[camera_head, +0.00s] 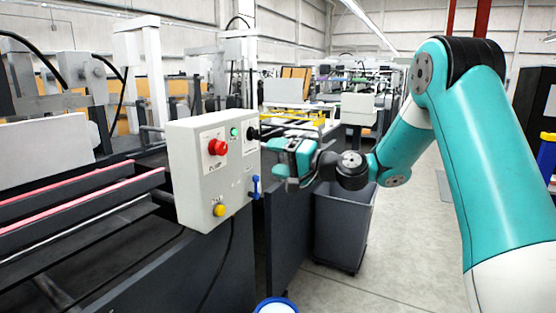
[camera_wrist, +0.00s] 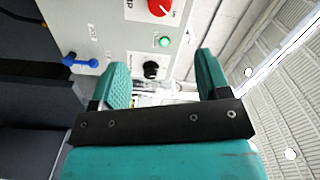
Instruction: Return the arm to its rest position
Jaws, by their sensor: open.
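My gripper (camera_head: 276,156) is at the end of the raised teal arm, just right of the control box. In the wrist view my gripper (camera_wrist: 163,80) shows two teal fingers spread apart with nothing between them. The grey control box (camera_head: 213,168) carries a red knob (camera_head: 217,147), a green button (camera_head: 234,133), a yellow button (camera_head: 219,210) and a blue lever (camera_head: 255,187). A black knob (camera_wrist: 150,70) shows beyond the fingers in the wrist view. I cannot tell the exact gap between fingers and box.
A grey bin (camera_head: 343,228) stands on the floor below my forearm. The folder gluer's rails (camera_head: 75,215) run along the left. A blue-rimmed container (camera_head: 276,307) is at the bottom edge. Open floor (camera_head: 410,240) lies right of the bin, partly behind my arm.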

